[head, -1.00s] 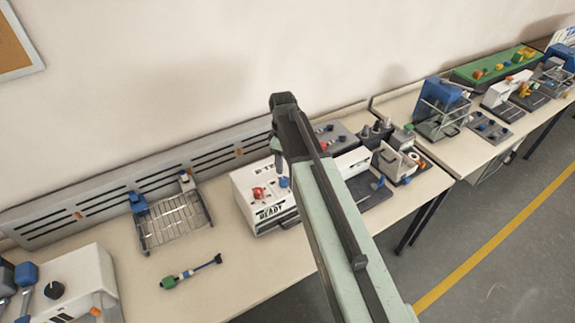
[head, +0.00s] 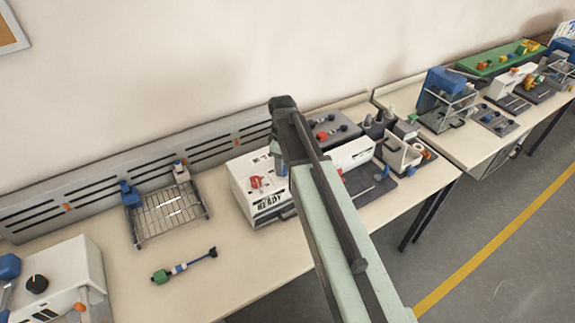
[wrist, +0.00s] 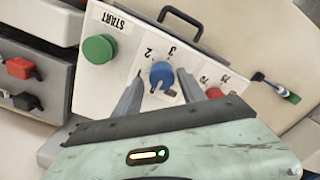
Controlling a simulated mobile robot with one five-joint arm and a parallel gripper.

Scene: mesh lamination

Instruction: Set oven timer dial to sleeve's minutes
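The white oven (head: 240,197) stands on the bench, with "READY" on its front. The wrist view shows its panel (wrist: 100,76), with a green START button (wrist: 98,49), a blue dial (wrist: 162,74) near the numbers 2 and 3, and a red dial (wrist: 214,93) near 70 and 75. My gripper (wrist: 160,76) is open, one finger on each side of the blue dial, with small gaps showing. I cannot read the dial's pointer clearly. A thin rod (head: 184,265) with green and blue parts lies on the bench. No minutes are readable on it.
A wire rack (head: 170,215) with blue and white holders stands left of the oven. A white machine (head: 65,275) with a black knob is at the far left. A black handle (wrist: 180,20) sticks out at the oven's edge. Bare bench lies around the rod.

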